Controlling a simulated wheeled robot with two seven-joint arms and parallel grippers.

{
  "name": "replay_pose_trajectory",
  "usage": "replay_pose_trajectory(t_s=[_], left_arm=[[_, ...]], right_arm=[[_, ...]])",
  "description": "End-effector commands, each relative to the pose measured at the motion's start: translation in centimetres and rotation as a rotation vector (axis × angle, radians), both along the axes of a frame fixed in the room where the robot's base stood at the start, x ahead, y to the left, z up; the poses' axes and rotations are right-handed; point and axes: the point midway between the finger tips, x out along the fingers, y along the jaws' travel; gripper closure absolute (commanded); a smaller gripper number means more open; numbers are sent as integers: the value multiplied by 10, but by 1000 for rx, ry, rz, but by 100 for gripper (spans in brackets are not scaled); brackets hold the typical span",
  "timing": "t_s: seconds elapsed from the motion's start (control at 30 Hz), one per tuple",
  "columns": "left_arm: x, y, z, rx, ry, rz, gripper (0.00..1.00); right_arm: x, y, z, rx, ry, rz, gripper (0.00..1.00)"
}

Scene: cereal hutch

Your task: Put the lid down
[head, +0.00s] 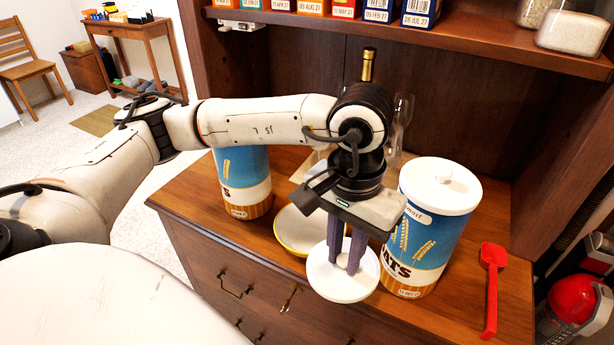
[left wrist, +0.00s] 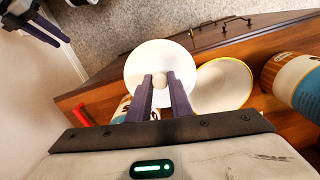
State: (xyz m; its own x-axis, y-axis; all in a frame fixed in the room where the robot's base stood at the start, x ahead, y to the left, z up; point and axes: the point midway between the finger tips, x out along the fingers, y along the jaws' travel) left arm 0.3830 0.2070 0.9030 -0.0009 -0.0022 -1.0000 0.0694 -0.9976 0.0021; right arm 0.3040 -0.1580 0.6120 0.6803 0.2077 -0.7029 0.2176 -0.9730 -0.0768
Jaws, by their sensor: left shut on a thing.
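My left gripper (head: 347,262) is shut on the knob of a round white lid (head: 322,287). The lid is roughly level, in front of the cabinet top's near edge in the picture; its height is hard to judge. In the left wrist view the lid (left wrist: 142,62) shows with its knob between the fingers (left wrist: 160,88). My right gripper (left wrist: 45,25) shows partly in the left wrist view, fingers apart.
A yellow-rimmed white bowl (head: 288,232) sits behind and left of the held lid. A red scoop (head: 491,285) lies right of the lidded canister. A bottle (head: 368,65) and glassware stand behind the arm. A shelf (head: 480,40) with boxes overhangs the back.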

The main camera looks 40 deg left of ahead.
Motion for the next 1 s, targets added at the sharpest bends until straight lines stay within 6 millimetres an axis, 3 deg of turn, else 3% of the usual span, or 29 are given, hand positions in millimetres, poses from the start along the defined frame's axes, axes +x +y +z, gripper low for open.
replay_pose_trajectory(t_s=[0.17, 0.4, 0.53, 0.77, 1.0], left_arm=[[4, 22, 4, -5, 4, 385, 100], [5, 69, 17, -2, 8, 1092, 100], [4, 88, 24, 0, 7, 1375, 100], [8, 102, 30, 2, 6, 1592, 100], [61, 114, 32, 2, 9, 1603, 100]], right_arm=[[-2, 0, -9, -2, 7, 1, 69], [-2, 2, -14, -2, 5, 5, 69], [0, 4, -13, 0, -2, 8, 69], [-1, 5, -14, -1, 2, 10, 69], [0, 5, -5, 2, -1, 8, 69]])
